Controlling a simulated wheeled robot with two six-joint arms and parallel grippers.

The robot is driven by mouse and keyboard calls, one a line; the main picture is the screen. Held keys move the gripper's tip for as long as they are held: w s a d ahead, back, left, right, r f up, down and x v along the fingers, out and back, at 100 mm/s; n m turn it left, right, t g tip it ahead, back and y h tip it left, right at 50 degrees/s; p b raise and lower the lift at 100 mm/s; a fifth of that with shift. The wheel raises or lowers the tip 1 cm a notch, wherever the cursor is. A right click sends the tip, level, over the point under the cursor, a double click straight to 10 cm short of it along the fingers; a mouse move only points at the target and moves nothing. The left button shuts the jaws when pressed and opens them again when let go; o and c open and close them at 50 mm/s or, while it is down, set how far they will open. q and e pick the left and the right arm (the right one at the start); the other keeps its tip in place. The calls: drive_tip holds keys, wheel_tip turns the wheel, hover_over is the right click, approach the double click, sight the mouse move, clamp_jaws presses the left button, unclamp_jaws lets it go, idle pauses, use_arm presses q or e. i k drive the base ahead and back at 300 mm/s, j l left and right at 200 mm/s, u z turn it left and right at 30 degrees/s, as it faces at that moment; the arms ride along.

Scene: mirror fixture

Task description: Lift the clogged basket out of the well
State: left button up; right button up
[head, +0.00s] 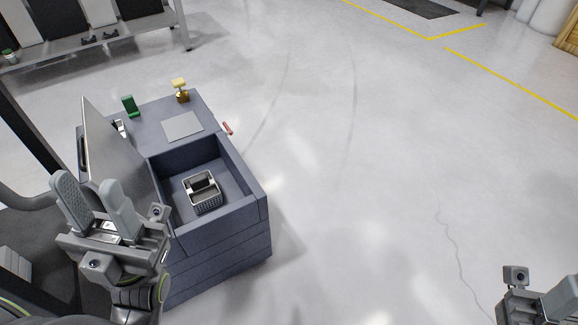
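The basket (206,205) is a small dark grey perforated box with a pale rim. It sits low inside the square well (236,163) sunk in the blue-grey cabinet; dark contents or a dark divider show in it, too small to make out. My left gripper (86,184) is to the left of the well and apart from the basket. Its two fingers point up with a gap between them, and nothing shows in it. My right gripper (540,300) is at the bottom right corner, partly cut off by the frame edge, far from the cabinet; its opening is unclear.
A tilted grey panel (110,150) stands along the well's left side. On the cabinet top are a green object (130,106), a yellow-and-brass object (181,91) and a flat grey plate (183,126). A red handle (228,128) sticks out right. The floor to the right is clear.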

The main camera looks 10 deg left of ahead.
sight(204, 191)
drive_tip(key=i+l+z, duration=0.55)
drive_tip(key=z, duration=0.25)
drive_tip(key=i+l+z, duration=0.1)
drive_tip(key=i+z, duration=0.25)
drive_tip(key=i, duration=0.15)
drive_tip(key=i+j+u, duration=0.1)
drive_tip(key=i+u, duration=0.75)
drive_tip(key=i+l+u, duration=0.2)
drive_tip(key=i+u, duration=0.2)
drive_tip(key=i+j+u, duration=0.2)
drive_tip(key=i+u, duration=0.2)
drive_tip(key=i+j+u, duration=0.1)
drive_tip(key=i+u, duration=0.65)
drive_tip(key=i+l+u, duration=0.15)
drive_tip(key=i+u, duration=0.4)
drive_tip(key=u, duration=0.3)
drive_tip(key=i+u, duration=0.2)
drive_tip(key=u, duration=0.25)
drive_tip(key=i+u, duration=0.15)
drive_tip(key=u, duration=0.3)
drive_tip(key=i+l+u, duration=0.15)
drive_tip(key=u, duration=0.3)
drive_tip(key=i+u, duration=0.2)
drive_tip(key=u, duration=0.2)
drive_tip(key=i+l+u, duration=0.15)
drive_tip(key=u, duration=0.3)
drive_tip(key=i+l+u, duration=0.2)
drive_tip(key=u, duration=0.2)
